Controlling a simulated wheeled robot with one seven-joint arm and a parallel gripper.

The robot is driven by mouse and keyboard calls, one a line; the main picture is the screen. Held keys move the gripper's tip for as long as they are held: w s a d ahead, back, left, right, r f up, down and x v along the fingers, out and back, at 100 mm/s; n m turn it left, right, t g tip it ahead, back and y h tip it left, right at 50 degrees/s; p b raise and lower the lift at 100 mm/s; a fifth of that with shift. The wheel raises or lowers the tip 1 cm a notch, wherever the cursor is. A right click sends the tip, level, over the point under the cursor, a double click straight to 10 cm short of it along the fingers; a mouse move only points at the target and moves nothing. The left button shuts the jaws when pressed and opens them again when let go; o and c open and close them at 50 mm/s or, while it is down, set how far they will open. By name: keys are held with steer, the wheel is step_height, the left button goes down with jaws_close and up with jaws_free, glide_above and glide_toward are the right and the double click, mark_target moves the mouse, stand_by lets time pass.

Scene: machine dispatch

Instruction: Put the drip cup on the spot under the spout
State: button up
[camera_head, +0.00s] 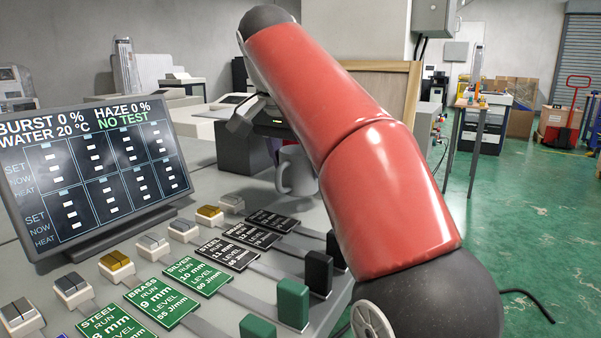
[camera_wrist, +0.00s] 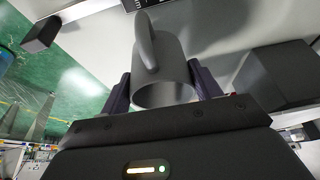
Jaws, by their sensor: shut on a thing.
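The drip cup, a plain grey mug with a handle (camera_head: 297,172), is at the back of the console in the head view, partly behind my red arm. In the wrist view the cup (camera_wrist: 172,70) sits between the two dark fingers of my gripper (camera_wrist: 162,80), its handle facing the camera's upper left. My gripper (camera_head: 262,118) is shut on the cup; its fingertips are hard to make out in the head view. I cannot tell whether the cup's base touches the surface. The spout and the spot under it cannot be made out.
A dark box (camera_head: 240,150) stands just left of the cup; a dark block (camera_wrist: 275,75) also shows right of the cup in the wrist view. A tilted screen (camera_head: 95,170), labelled plates, buttons and green and black slider knobs (camera_head: 293,303) fill the console's front.

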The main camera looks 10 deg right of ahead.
mark_target(301, 176)
steer(key=shift+w+d+f, duration=0.3)
steer(key=shift+w+d, duration=0.2)
steer(key=shift+w, duration=0.05)
steer(key=shift+s+f, duration=0.1)
steer(key=shift+f, duration=1.35)
steer(key=shift+f, duration=0.15)
steer(key=o, duration=1)
